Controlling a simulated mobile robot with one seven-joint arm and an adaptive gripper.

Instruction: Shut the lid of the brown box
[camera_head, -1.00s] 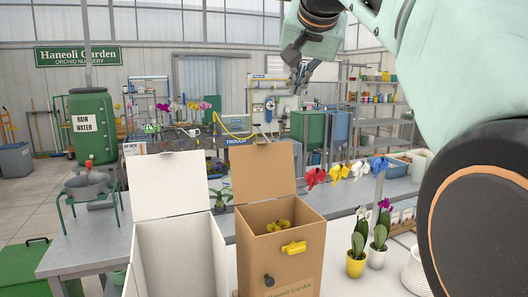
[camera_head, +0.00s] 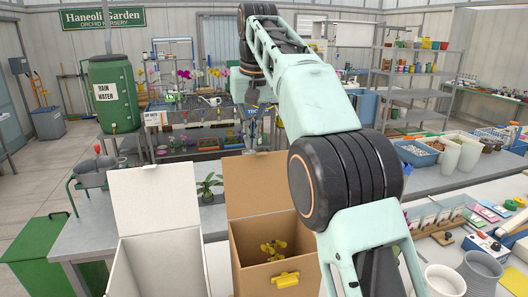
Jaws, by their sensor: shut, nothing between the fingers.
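The brown box (camera_head: 241,262) stands at the bottom centre with its mouth open. Its lid (camera_head: 258,185) stands up at the far side, leaning slightly back. A yellow handle (camera_head: 285,280) is on the front wall, and a yellow flower (camera_head: 272,249) shows inside. My gripper (camera_head: 258,138) hangs pointing down, just above the lid's top edge in the picture, and seems to be behind it. It is small and dark against the bench, shut and empty. I cannot tell whether it touches the lid. My arm covers the box's right side.
A white box (camera_head: 165,265) with its lid (camera_head: 155,195) raised stands left of the brown box. A potted plant (camera_head: 208,187) stands behind, between the two lids. A green bin (camera_head: 50,255) is at the far left. White pots (camera_head: 445,280) and small tools stand on the right counter.

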